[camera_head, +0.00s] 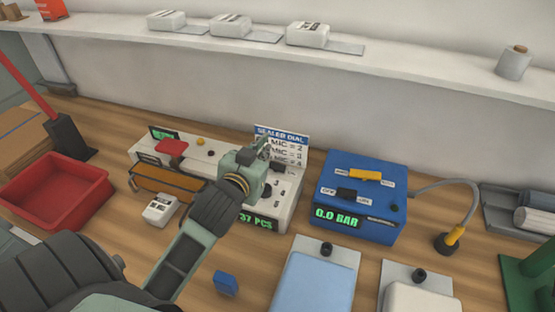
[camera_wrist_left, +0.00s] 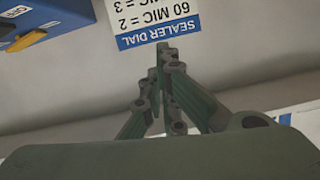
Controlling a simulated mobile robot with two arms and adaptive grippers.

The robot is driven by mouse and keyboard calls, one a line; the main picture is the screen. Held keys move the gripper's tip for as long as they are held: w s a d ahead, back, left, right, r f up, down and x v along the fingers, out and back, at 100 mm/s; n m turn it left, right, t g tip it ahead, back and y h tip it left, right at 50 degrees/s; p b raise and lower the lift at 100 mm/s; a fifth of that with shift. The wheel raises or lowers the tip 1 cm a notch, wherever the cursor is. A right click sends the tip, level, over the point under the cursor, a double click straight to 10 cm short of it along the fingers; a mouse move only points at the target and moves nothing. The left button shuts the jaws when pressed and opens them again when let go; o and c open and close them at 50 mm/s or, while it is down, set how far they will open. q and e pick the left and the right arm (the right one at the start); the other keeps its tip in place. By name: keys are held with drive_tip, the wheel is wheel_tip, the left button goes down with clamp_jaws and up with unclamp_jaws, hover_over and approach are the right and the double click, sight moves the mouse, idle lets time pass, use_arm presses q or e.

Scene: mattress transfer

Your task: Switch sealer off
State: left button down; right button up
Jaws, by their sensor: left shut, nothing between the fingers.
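The sealer (camera_head: 207,153) is a long white machine on the wooden bench, with a red part (camera_head: 172,148), a brown front bar (camera_head: 163,180) and green lit displays. A sign reading "SEALER DIAL" (camera_head: 283,136) stands at its back right; it shows upside down in the left wrist view (camera_wrist_left: 140,20). My left gripper (camera_head: 265,146) is over the sealer's right part, in front of the sign. Its fingers (camera_wrist_left: 164,55) are shut and empty. My gripper and arm hide part of the sealer's right panel. I cannot tell whether the fingers touch it. My right gripper is in neither view.
A blue box (camera_head: 382,178) with a yellow switch and a "0.0 BAR" display stands right of the sealer. A red bin (camera_head: 58,188) is at the left. Light blue (camera_head: 313,283) and white pads lie in front. A shelf (camera_head: 250,42) runs above along the wall.

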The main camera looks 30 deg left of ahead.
use_arm(q)
wheel_tip(320, 180, down, 5)
drive_tip(key=b, duration=0.4)
drive_tip(key=shift+f, duration=0.1)
drive_tip(key=p, duration=0.2)
hover_over(277, 167)
drive_tip(key=shift+s+d+f, duration=0.1)
drive_tip(key=shift+s+f, duration=0.1)
drive_tip(key=shift+f, duration=0.35)
drive_tip(key=shift+s+d+f, duration=0.1)
drive_tip(key=shift+s+f, duration=0.05)
drive_tip(key=shift+f, duration=0.35)
drive_tip(key=f, duration=0.3)
drive_tip(key=shift+s+a, duration=0.15)
drive_tip(key=shift+s, duration=0.1)
drive_tip(key=shift+f, duration=0.55)
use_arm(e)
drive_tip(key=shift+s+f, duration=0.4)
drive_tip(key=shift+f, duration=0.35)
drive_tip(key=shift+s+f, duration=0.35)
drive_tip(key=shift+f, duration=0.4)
